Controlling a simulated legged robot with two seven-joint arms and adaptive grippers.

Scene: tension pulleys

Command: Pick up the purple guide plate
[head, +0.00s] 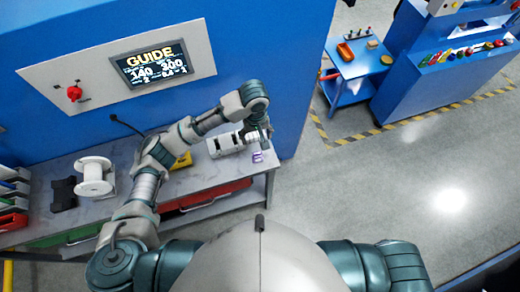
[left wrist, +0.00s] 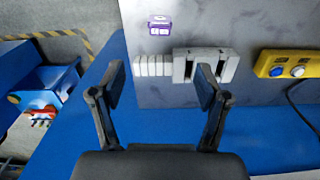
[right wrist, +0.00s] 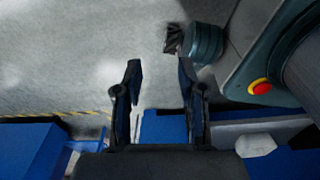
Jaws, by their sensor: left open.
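The purple guide plate (head: 257,156) lies on the grey workbench near its right end. In the left wrist view the purple plate (left wrist: 160,26) shows at the top, with pale markings on its face. My left gripper (head: 265,132) is above the bench's right end, close to the plate in the head view. In its own wrist view the left gripper (left wrist: 160,82) is open and empty, with the plate beyond its fingertips. My right gripper (right wrist: 159,75) is open and empty over the floor, and is not seen in the head view.
A white and grey fixture (left wrist: 205,65) sits beside the plate. A yellow box (left wrist: 285,64) with knobs, a white spool (head: 95,178) and a black block (head: 64,195) are also on the bench (head: 120,160). A blue wall panel (head: 270,60) stands behind.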

